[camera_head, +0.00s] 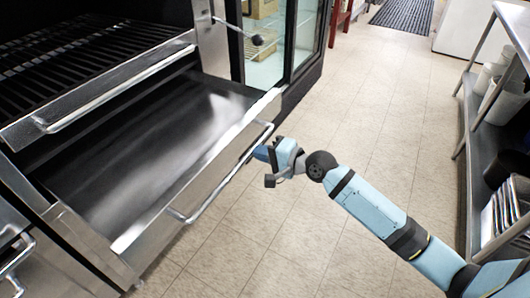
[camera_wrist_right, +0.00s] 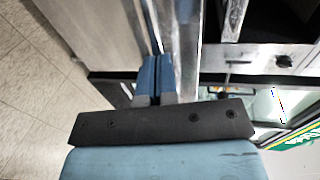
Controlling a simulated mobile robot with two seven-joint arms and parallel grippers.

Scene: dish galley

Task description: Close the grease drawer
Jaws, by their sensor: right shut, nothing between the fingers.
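The grease drawer (camera_head: 145,140) is a wide, shallow steel drawer under the grill, pulled out, with an empty shiny inside. Its front carries a long bar handle (camera_head: 222,182). My right gripper (camera_head: 261,153) is shut and empty, in front of the drawer's front near the handle's far end. In the right wrist view its blue fingers (camera_wrist_right: 155,78) lie side by side, close to the drawer's steel front; I cannot tell whether they touch it. My left gripper is not in view.
The grill (camera_head: 75,50) with dark grates stands above the drawer. A glass-door cabinet (camera_head: 290,40) stands beyond it. A steel shelf rack (camera_head: 475,150) with containers is at the right. The tiled floor (camera_head: 370,120) between is clear. A dark mat (camera_head: 403,14) lies far back.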

